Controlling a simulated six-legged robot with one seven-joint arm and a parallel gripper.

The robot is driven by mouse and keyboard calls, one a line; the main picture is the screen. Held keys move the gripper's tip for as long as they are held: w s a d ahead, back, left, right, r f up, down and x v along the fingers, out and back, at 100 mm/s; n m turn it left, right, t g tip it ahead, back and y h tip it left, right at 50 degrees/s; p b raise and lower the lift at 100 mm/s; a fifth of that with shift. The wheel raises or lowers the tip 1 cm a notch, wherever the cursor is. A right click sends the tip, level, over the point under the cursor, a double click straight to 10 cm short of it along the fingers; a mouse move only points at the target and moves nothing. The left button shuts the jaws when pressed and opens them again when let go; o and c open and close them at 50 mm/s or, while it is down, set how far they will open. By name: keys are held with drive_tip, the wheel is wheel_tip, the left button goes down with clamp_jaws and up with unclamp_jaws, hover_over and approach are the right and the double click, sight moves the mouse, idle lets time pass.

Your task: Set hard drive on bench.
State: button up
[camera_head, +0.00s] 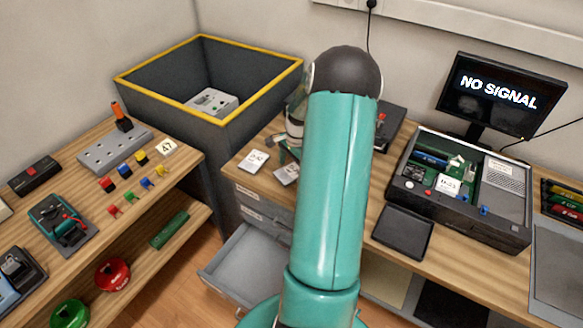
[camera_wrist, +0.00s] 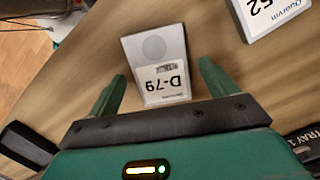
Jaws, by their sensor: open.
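A pale hard drive marked D-79 (camera_wrist: 158,50) lies on the wooden bench (camera_head: 415,265) in the wrist view. My gripper (camera_wrist: 161,75) is open, with one finger on either side of the drive's near end; gaps show between fingers and drive. A second drive (camera_wrist: 264,14), its label ending in 52, lies at the top right of that view, partly cut off. In the head view two pale drives, one at the left (camera_head: 253,160) and one beside it (camera_head: 287,174), lie at the bench's left end. My arm hides most of my gripper there.
An open computer case (camera_head: 470,220) and a black tray (camera_head: 402,232) are on the bench to the right, below a monitor (camera_head: 497,93). A yellow-rimmed bin (camera_head: 160,100) stands behind. A drawer (camera_head: 250,262) is pulled out below. A cluttered shelf (camera_head: 150,190) is at left.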

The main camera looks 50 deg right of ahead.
sight(296, 169)
wheel_tip(296, 169, up, 11)
drive_tip(key=d, duration=0.2)
drive_tip(key=w+a+r+n+h, duration=0.1)
drive_tip(key=w+a+r+n, duration=0.15)
drive_tip(key=a+r, duration=0.3)
drive_tip(key=w+a+r+n+h, duration=0.1)
drive_tip(key=a+r+n, duration=0.25)
drive_tip(key=a, duration=0.35)
drive_tip(key=a+r+n+t, duration=0.1)
drive_tip(key=a+r+n, duration=0.4)
drive_tip(key=a, duration=0.8)
drive_tip(key=s+a+r+n+t, duration=0.2)
drive_tip(key=s+a+n, duration=0.3)
drive_tip(key=a, duration=0.4)
drive_tip(key=s+a+r+n+t, duration=0.1)
drive_tip(key=s+a+n+t, duration=0.1)
drive_tip(key=s+a+n, duration=0.3)
drive_tip(key=s+a, duration=0.1)
drive_tip(key=a, duration=0.3)
drive_tip(key=shift+s+a+r, duration=0.2)
drive_tip(key=shift+s+r, duration=0.1)
drive_tip(key=shift+r, duration=0.1)
drive_tip(key=shift+s, duration=0.2)
